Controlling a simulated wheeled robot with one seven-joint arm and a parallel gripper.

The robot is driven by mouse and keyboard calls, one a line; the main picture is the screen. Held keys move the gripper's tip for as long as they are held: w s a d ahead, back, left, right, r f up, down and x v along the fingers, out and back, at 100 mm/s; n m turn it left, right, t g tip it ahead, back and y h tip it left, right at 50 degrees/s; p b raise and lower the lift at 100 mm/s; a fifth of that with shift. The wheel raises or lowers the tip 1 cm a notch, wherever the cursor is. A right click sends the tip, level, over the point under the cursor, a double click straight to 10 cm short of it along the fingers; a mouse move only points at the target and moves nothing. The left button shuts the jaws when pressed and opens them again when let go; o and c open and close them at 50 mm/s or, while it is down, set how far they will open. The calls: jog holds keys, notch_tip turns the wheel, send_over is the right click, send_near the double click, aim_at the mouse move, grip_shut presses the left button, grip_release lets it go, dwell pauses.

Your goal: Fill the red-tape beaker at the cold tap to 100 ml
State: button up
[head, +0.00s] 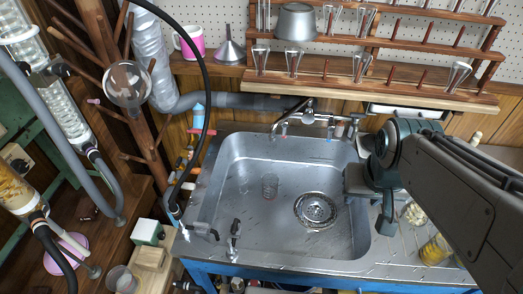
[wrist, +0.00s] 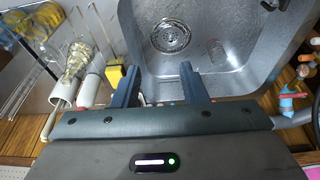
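A small clear glass vessel (head: 270,186) stands in the sink basin (head: 230,215), left of the drain. I cannot make out red tape on it. Another clear beaker (head: 121,279) sits at the lower left on the wooden bench; no tape can be read there either. A metal tap (head: 300,113) rises at the back edge of the sink, with small coloured parts beside it. My gripper (head: 382,212) hangs over the right rim of the sink. In the wrist view its two fingers (wrist: 159,85) are apart with nothing between them; the drain lies beyond.
A wooden drying rack (head: 370,88) with glassware hangs behind the sink. A flask with yellow liquid (head: 436,248) stands on the right drainboard. Hoses and a wooden peg stand crowd the left. The basin is mostly clear.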

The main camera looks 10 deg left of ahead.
jog(key=w+d+f+n+t+h+b, duration=0.1)
jog(key=w+d+f+t+b, duration=0.15)
jog(key=w+f, duration=0.45)
jog(key=w+d+f+n+t+b, duration=0.15)
jog(key=w+f+b, duration=0.25)
jog(key=w, duration=0.5)
jog(key=n+t+y+b, duration=0.2)
jog(key=t+y+b, duration=0.55)
jog(key=t, duration=0.25)
send_near(330, 139)
jog(key=w+r, duration=0.2)
jog(key=x, duration=0.5)
jog(key=b+x, duration=0.1)
jog(key=x, duration=0.2)
jog(key=shift+s+a+f, duration=0.15)
jog(key=shift+a+f, duration=0.1)
jog(key=shift+a, duration=0.1)
jog(key=shift+c, duration=0.9)
grip_shut()
